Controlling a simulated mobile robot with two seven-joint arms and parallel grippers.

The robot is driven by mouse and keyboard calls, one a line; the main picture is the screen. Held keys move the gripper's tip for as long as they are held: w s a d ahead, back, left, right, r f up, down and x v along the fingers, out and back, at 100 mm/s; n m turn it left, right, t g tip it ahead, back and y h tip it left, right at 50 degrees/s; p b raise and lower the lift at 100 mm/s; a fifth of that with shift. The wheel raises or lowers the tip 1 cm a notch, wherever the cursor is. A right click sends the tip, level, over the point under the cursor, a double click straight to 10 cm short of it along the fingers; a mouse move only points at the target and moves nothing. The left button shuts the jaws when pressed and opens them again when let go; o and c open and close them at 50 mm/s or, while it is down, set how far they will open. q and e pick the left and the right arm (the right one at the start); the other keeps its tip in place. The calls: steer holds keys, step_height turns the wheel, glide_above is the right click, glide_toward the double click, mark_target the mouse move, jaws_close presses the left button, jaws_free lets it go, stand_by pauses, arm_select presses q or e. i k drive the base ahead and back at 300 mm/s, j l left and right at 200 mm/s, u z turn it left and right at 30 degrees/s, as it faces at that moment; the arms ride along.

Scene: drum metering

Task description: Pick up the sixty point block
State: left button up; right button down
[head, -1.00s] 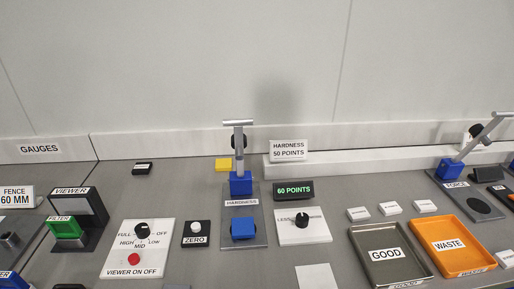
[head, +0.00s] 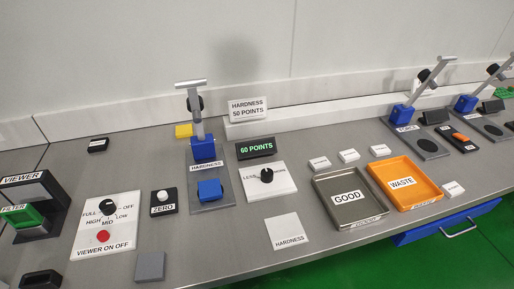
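A blue block (head: 209,189) sits on the grey base plate (head: 212,206) of the hardness gauge (head: 203,148), in front of its blue foot and upright post with a lever. The dark display (head: 256,150) beside the gauge reads "60 POINTS". No label shows on the block itself. Neither gripper is in view.
A card reading "HARDNESS 50 POINTS" (head: 248,109) stands behind. A white knob plate (head: 265,181) and a HARDNESS pad (head: 289,232) lie to the right. GOOD tray (head: 348,219) and WASTE tray (head: 428,201) stand further right. A grey block (head: 150,266) lies near the front edge.

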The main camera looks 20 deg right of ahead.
mark_target(452, 190)
steer(key=i+l+z, duration=0.1)
steer(key=l+z, duration=0.25)
steer(key=i+l+z, duration=0.15)
steer(key=l+z, duration=0.15)
steer(key=l, duration=0.15)
steer(key=i+l+z, duration=0.2)
steer(key=l+z, duration=0.15)
